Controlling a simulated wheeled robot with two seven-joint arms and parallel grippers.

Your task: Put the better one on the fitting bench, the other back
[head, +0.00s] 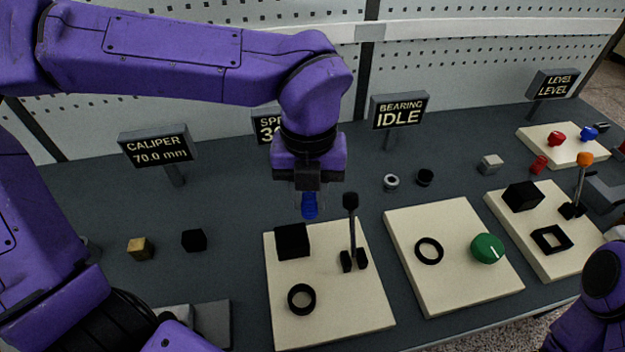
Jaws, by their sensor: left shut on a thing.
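My left gripper (309,188) points down in the middle of the head view, shut on a small blue piece (309,206). Its upper part is hidden between the fingers. It is held near the back edge of a cream board (340,312) carrying a black block (292,241), a black ring (301,299) and a black-knobbed lever (351,225). Another blue piece (588,133) and a red piece (556,138) are at a far-right cream board (535,137). A red cylinder (540,164) is near it. I cannot tell which surface is the fitting bench. My right gripper is not in view.
Signs read "CALIPER 70.0 mm" (157,146), "BEARING IDLE" (399,110) and "LEVEL LEVEL" (553,84); another is partly hidden. A middle board has a green knob (487,248); a right board has an orange-knobbed lever (584,160). Small blocks (140,249) lie left.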

